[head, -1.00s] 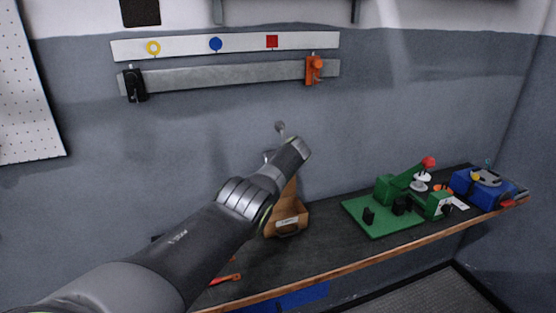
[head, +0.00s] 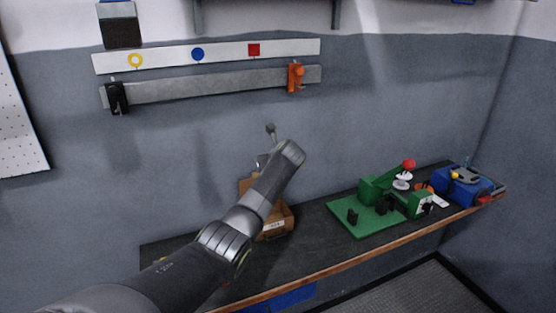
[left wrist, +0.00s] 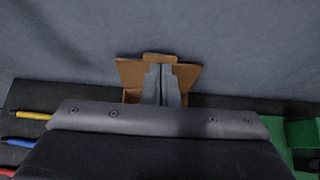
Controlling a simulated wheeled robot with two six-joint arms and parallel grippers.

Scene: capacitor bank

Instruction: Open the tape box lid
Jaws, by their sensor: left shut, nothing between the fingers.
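The tape box (head: 276,226) is a brown cardboard box with a white label on its front, standing on the dark bench against the wall. A brown panel (head: 246,185), which looks like its lid, stands up above the box body, partly hidden by my left arm. In the left wrist view the brown lid (left wrist: 131,73) shows on both sides of my left gripper (left wrist: 162,70) and above its tips. The left fingers are shut with nothing between them, in front of the lid; I cannot tell whether they touch it. My right gripper is not in view.
A green fixture (head: 360,218) with a red-knobbed lever stands right of the box. A blue device (head: 462,188) sits at the bench's right end. Coloured-handled tools (left wrist: 34,115) lie at the left in the wrist view. A metal rail (head: 210,85) runs along the wall above.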

